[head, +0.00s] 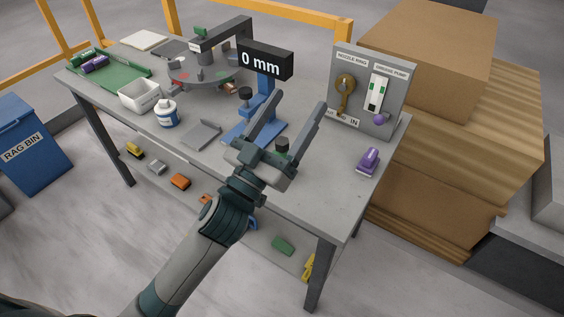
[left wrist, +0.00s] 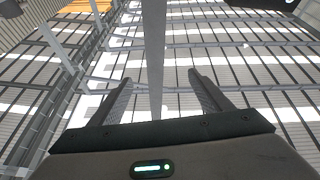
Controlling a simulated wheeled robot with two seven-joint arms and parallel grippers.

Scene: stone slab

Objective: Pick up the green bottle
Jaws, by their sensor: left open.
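A small green object (head: 82,57), perhaps a bottle, lies on the green mat (head: 122,77) at the far left of the table. My right gripper is not in view.
A blue stand with a "0 mm" display (head: 265,60) rises just behind the gripper. A panel (head: 395,98) and a purple object (head: 368,161) are to the right. A white bottle (head: 167,115), white bin (head: 139,96) and round turntable (head: 190,78) stand left.

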